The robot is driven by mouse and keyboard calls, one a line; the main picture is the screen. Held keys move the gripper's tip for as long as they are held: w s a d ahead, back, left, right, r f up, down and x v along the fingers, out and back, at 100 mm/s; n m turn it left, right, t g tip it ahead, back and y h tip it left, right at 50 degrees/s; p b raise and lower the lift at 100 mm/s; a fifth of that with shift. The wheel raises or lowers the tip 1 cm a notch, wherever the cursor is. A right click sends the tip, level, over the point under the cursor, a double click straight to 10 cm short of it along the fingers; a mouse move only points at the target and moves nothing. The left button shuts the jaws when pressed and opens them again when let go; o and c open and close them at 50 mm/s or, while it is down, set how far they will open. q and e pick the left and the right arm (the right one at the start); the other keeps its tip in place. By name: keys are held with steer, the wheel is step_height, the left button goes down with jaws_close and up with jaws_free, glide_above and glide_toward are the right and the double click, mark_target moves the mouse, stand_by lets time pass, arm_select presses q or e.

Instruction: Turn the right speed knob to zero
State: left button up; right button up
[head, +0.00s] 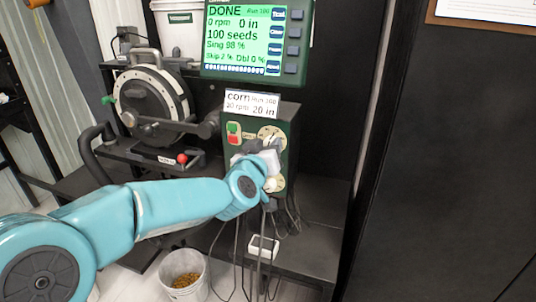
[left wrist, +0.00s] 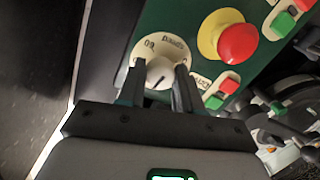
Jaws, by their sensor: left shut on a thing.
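My left gripper (head: 266,165) reaches the front of the dark green control box (head: 290,130). In the left wrist view, my left gripper (left wrist: 165,95) has its two dark fingers on either side of a cream knob (left wrist: 160,72), shut on it. A pale round dial plate (left wrist: 150,50) surrounds this knob. A short dark line shows on the knob, but the setting cannot be read. My right gripper is not in view.
A red mushroom button (left wrist: 238,43) on a yellow ring sits close beside the knob. Red and green push buttons (head: 233,132) and an upper dial (head: 270,132) are on the box. The display (head: 246,40) reads DONE, 0 rpm. Cables (head: 290,215) hang below.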

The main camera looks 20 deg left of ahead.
arm_select(q)
steer(key=shift+a+f+n+t+h+b, duration=0.1)
steer(key=shift+n+t+h+b, duration=0.25)
steer(key=shift+n+b, duration=3.2)
steer(key=shift+a+n+t+h+b, duration=0.1)
steer(key=shift+n+h+b, duration=0.5)
steer(key=shift+n+b, duration=2.9)
steer(key=shift+f+n+t+h+b, duration=0.1)
steer(key=shift+n+t+h+b, duration=0.25)
steer(key=shift+n+b, duration=3.2)
steer(key=n+p, duration=0.3)
steer(key=n, duration=0.1)
steer(key=shift+r, duration=0.1)
steer(key=o, duration=1)
steer(key=shift+o, duration=0.2)
